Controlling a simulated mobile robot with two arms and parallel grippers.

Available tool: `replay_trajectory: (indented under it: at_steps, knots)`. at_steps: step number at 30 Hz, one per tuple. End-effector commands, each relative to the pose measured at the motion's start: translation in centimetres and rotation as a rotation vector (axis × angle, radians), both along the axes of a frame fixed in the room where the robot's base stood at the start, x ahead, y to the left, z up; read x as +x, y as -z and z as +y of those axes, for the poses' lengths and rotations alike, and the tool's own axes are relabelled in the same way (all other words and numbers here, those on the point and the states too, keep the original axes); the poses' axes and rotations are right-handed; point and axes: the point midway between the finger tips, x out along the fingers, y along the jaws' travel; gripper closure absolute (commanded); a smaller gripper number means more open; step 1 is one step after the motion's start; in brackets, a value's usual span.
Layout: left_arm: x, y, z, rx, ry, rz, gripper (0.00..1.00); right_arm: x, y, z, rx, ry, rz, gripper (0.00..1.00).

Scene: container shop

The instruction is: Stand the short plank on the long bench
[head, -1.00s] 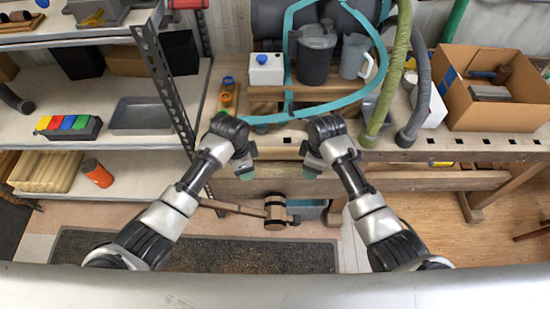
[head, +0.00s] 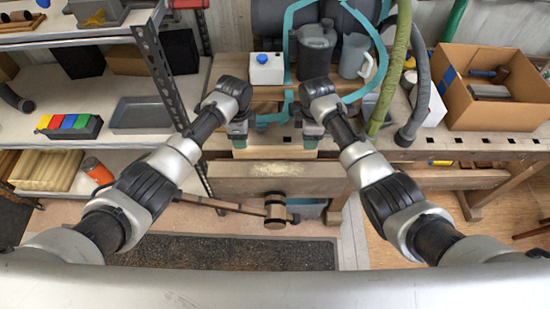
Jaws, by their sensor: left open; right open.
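The long bench (head: 480,150) runs along the wall, with square holes along its front. A short pale plank (head: 274,154) shows at its front edge, below the table top's hole row. My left gripper (head: 239,141) is open at the plank's left end. My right gripper (head: 311,141) is open at its right end. Both point down with their green fingertips close to the plank's upper edge. I cannot tell whether they touch it. The arms hide the plank's ends in part.
A thick wooden beam (head: 280,178) lies in front, with a mallet (head: 276,212) below. A metal shelf post (head: 160,75) stands left.

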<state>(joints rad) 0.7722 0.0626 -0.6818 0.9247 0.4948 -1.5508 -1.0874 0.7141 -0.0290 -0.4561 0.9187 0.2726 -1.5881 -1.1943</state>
Motion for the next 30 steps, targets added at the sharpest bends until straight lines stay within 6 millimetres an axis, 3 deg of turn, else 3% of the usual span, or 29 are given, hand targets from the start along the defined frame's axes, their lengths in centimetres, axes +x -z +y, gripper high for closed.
replay_trajectory:
  at_steps: [6, 12, 18, 28, 30]
  knots:
    - [-0.1, 4.2, -0.1, 0.001, -0.001, 0.004, 0.45, 0.0, 4.2, 0.1, -0.001, 0.001, 0.004, 0.45]
    - [0.0, 6.5, -0.1, 0.000, 0.000, 0.002, 0.45, 0.1, 6.5, 0.1, 0.000, -0.001, 0.001, 0.45]
    - [0.0, 7.6, -0.1, 0.000, 0.001, 0.000, 0.45, 0.0, 7.6, 0.0, 0.000, 0.000, 0.001, 0.45]
    - [0.0, 7.8, 0.0, 0.000, 0.001, 0.000, 0.45, 0.0, 7.8, 0.0, 0.000, 0.000, -0.001, 0.45]
    - [0.0, 7.8, 0.0, 0.000, 0.000, 0.000, 0.52, 0.0, 7.8, 0.0, 0.000, 0.000, -0.001, 0.52]
